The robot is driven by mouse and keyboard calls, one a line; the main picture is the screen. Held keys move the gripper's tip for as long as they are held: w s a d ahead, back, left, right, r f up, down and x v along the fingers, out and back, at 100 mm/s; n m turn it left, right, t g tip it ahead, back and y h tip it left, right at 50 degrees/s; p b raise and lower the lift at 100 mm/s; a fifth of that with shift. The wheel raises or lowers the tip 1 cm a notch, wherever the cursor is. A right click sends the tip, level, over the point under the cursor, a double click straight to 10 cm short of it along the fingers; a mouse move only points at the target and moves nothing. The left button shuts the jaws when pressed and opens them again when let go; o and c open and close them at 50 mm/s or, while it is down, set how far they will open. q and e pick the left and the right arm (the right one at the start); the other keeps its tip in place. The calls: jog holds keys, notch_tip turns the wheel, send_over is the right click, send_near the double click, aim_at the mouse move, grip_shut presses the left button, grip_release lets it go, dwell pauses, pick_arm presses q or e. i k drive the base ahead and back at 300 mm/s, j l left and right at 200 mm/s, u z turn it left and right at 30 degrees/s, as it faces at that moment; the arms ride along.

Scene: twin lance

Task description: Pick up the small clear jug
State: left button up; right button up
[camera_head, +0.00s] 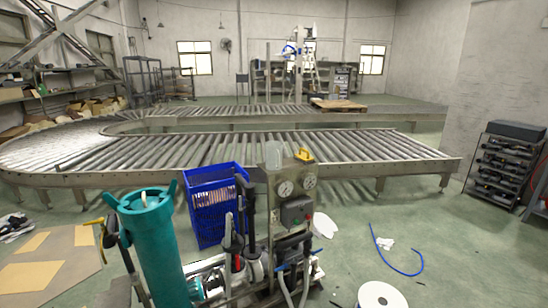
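A small, pale, see-through container that looks like the clear jug (273,155) stands upright near the top left of a grey gauge panel (290,200). The panel belongs to a pump-like machine in the foreground. A yellow object (304,155) sits just right of the jug on the panel's top. The jug's handle is too small to make out. I cannot make out either of my grippers in this view, and nothing touches the jug that I can see.
A teal cylinder (155,245) rises at the front left. A blue crate (215,205) stands behind the machine. A curved roller conveyor (330,146) spans the room behind. A blue hose (398,268) and white roll (382,295) lie on the right floor, otherwise fairly open.

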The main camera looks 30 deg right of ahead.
aim_at(273, 149)
jog(key=i+l, duration=0.2)
jog(key=i, duration=0.2)
jog(key=i+l, duration=0.2)
jog(key=i, duration=0.2)
jog(key=i+l+z, duration=0.1)
jog(key=i, duration=0.3)
jog(key=l, duration=0.1)
